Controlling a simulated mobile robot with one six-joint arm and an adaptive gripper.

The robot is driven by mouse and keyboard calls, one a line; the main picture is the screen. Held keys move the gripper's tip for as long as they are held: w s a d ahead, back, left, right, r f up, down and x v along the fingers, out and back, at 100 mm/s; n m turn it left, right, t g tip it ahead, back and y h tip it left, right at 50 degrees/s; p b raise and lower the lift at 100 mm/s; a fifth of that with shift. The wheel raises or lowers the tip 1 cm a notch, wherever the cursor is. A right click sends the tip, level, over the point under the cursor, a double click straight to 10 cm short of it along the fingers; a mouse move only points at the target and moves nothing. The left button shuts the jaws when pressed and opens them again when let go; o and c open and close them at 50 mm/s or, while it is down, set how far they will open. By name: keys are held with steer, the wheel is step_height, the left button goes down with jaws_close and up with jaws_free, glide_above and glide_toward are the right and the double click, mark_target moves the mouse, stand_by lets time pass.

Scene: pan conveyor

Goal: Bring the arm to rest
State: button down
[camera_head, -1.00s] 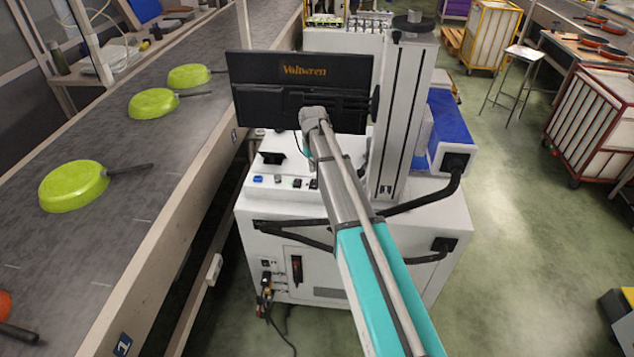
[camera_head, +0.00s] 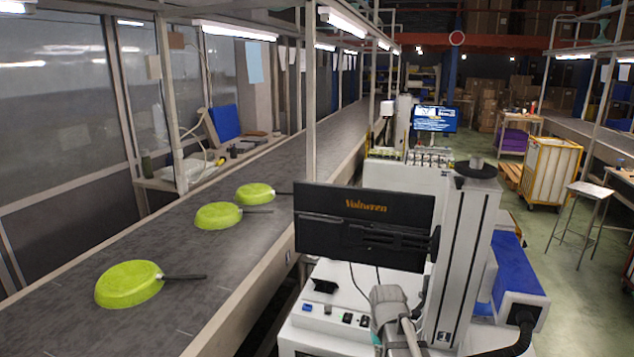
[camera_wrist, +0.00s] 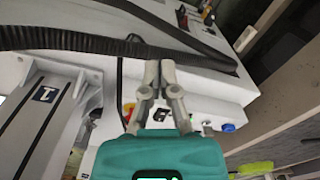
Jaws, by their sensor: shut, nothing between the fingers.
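My gripper (camera_wrist: 159,70) shows in the wrist view, its two grey fingers drawn together above a teal body, with nothing between them. Behind the fingers are a white housing (camera_wrist: 215,105), a black ribbed hose (camera_wrist: 90,40) and small buttons. In the head view a grey part of my arm (camera_head: 392,305) shows at the bottom, in front of the white housing. My gripper cannot be made out there.
Three green pans lie on the grey conveyor (camera_head: 60,325) at left: a near one (camera_head: 130,284), a middle one (camera_head: 218,215) and a far one (camera_head: 255,193). A black monitor (camera_head: 365,245) stands beside it. A stool (camera_head: 583,215) and yellow-framed cart (camera_head: 552,170) stand at right.

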steer(key=s, duration=0.9)
steer(key=shift+d+m, duration=0.15)
steer(key=shift+m, duration=0.25)
